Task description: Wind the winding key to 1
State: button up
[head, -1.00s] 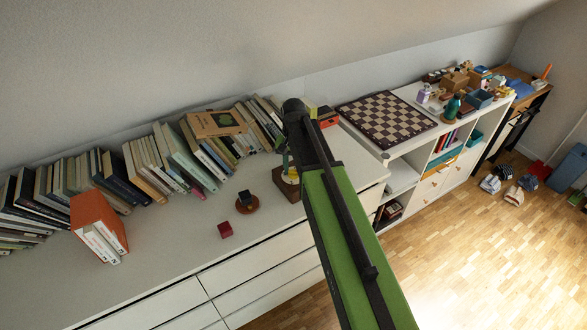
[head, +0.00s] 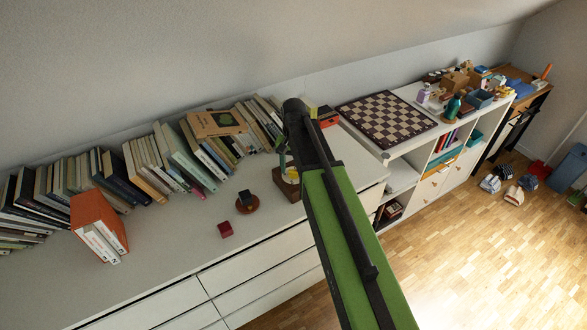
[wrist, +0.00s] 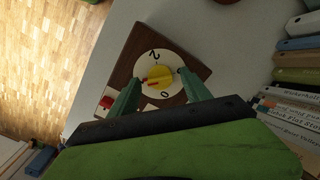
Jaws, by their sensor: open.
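The winding key is a yellow knob (wrist: 158,74) with a red mark, on a white dial (wrist: 150,60) set in a dark wooden block (wrist: 128,58). In the wrist view, a 2 shows at the dial's top and a 0 at its lower right; I cannot make out a 1. The red mark lies on the knob's left part. My gripper (wrist: 160,77) is open, with one green finger on each side of the knob; I cannot tell if they touch it. In the head view the block (head: 284,186) is partly hidden behind my arm.
A small dark cube on a round brown base (head: 247,203) and a red cube (head: 225,229) stand left of the block. A row of books (head: 175,155) lines the wall behind. A chessboard (head: 388,119) lies to the right. The dresser top in front is clear.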

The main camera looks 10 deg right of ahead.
aim_at(294, 171)
notch_tip(294, 171, up, 17)
jog(key=p, duration=1.7)
jog(key=shift+r, duration=0.2)
jog(key=s+f+n+b, duration=0.2)
jog(key=s+f+b, duration=0.1)
jog(key=s, duration=0.4)
jog(key=s+f+n+b, duration=0.2)
jog(key=s+f+b, duration=0.2)
jog(key=s, duration=0.3)
jog(key=shift+s+f+n, duration=0.15)
jog(key=shift+s+n, duration=0.15)
jog(key=shift+n, duration=0.1)
